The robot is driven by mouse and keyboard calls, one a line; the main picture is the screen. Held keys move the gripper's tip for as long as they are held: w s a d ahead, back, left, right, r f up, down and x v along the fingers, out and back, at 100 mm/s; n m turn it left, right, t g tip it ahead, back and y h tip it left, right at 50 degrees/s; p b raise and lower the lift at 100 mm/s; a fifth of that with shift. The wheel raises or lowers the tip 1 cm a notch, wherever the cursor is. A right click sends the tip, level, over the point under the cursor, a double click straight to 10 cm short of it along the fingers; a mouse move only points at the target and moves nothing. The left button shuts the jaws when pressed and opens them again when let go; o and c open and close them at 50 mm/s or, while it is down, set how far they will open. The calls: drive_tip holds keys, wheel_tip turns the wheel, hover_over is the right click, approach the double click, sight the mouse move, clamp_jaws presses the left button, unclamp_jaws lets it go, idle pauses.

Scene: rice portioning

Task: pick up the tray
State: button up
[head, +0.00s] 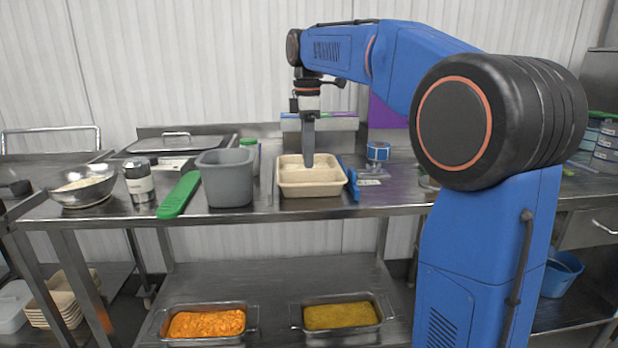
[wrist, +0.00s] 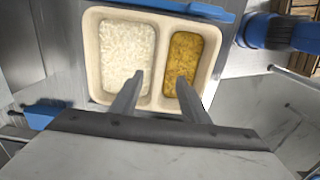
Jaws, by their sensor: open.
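The tray (head: 311,189) is beige with two compartments and sits on the steel table near the middle of the head view. In the wrist view the tray (wrist: 161,62) holds white rice (wrist: 126,54) in its larger left compartment and a yellow food (wrist: 184,57) in its narrower right one. My gripper (head: 308,164) points down over the tray. In the wrist view my gripper (wrist: 160,78) is open, with one finger on each side of the divider. Nothing is between the fingers except possibly the divider; their exact height is unclear.
A grey bin (head: 226,180) stands left of the tray, with a green-handled thing (head: 179,195) beyond it. Pans of orange (head: 206,323) and yellow food (head: 341,315) stand on the lower shelf.

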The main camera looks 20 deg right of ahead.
sight(309, 174)
drive_tip(key=f, duration=0.5)
drive_tip(key=shift+w+d, duration=0.15)
drive_tip(key=shift+d, duration=0.15)
clamp_jaws()
